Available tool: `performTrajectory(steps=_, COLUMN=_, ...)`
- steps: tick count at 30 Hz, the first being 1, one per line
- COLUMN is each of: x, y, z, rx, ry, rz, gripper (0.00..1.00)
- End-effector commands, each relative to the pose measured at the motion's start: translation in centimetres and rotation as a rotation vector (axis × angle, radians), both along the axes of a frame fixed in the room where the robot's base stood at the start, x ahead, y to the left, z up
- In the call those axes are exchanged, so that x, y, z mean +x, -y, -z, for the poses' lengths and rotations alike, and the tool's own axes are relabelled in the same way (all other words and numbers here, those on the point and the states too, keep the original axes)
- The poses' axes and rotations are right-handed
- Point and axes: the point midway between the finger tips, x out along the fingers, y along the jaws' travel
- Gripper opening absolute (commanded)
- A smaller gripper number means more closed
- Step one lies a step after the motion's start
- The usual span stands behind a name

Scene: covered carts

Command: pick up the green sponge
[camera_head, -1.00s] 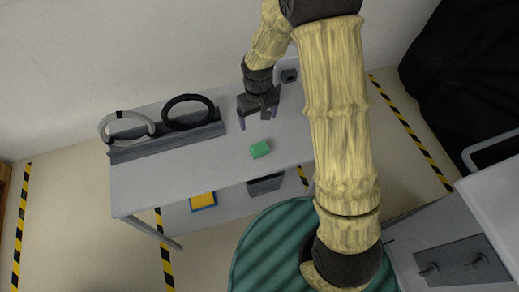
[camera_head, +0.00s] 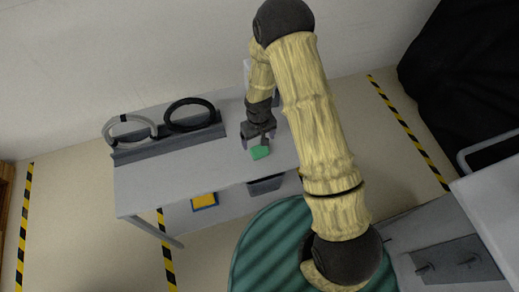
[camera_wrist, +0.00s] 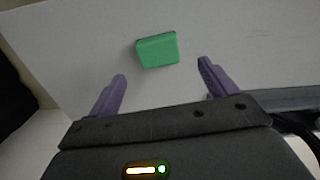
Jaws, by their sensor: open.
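The green sponge (camera_head: 260,152) lies on the grey table top (camera_head: 190,170), near its front edge. My gripper (camera_head: 259,144) is just above and behind it in the head view. In the wrist view the sponge (camera_wrist: 158,51) lies beyond the fingertips, roughly centred between them. My gripper's two purple fingers (camera_wrist: 162,72) are spread apart with nothing between them. I cannot tell the exact height of the fingertips above the table.
A black ring (camera_head: 190,114) and a grey ring (camera_head: 130,131) stand in a dark rack (camera_head: 168,145) on the table's left. A yellow and blue item (camera_head: 204,201) and a dark bin (camera_head: 265,185) are below the table top. The table is clear left of the sponge.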

Motion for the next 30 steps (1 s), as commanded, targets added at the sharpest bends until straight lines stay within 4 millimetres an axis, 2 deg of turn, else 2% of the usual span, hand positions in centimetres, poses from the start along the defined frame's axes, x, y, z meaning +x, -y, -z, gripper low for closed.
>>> performTrajectory(steps=5, x=0.0, y=0.0, z=1.2, rx=0.0, ry=0.0, rz=0.0, gripper=0.85)
performTrajectory(steps=19, x=0.0, y=0.0, z=1.9, rx=-0.001, ry=-0.002, rz=-0.001, gripper=0.85)
performTrajectory(steps=30, x=0.2, y=0.1, z=5.6, rx=-0.001, ry=-0.003, rz=-0.002, gripper=0.85)
